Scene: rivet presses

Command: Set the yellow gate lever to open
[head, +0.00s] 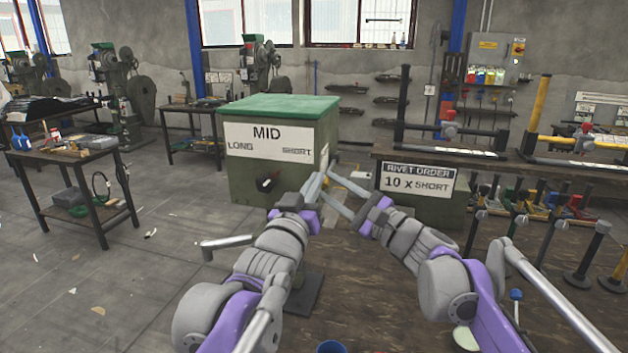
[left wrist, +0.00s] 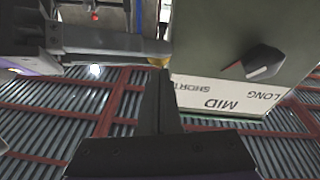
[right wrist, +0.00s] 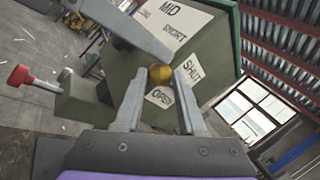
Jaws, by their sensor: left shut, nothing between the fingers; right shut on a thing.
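The yellow ball knob of the gate lever (right wrist: 160,74) is at the fingertips of my right gripper (right wrist: 158,90), which is shut on it. In the right wrist view, the OPEN label (right wrist: 160,97) is just below the knob and the SHUT label (right wrist: 190,69) is up to the right. The lever's arm is hidden. In the head view, the knob is hidden near my right gripper (head: 332,180). My left gripper (head: 322,176) is shut and empty beside the box's right edge; its shut fingers (left wrist: 160,100) point close to the knob in the left wrist view.
The green box (head: 243,185) has a MID, LONG and SHORT panel with a black selector (head: 267,184). A sign (head: 417,183) reads RIVET ORDER 10 x SHORT. A red-knobbed handle (right wrist: 18,75) shows at left in the right wrist view. My grippers are close together.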

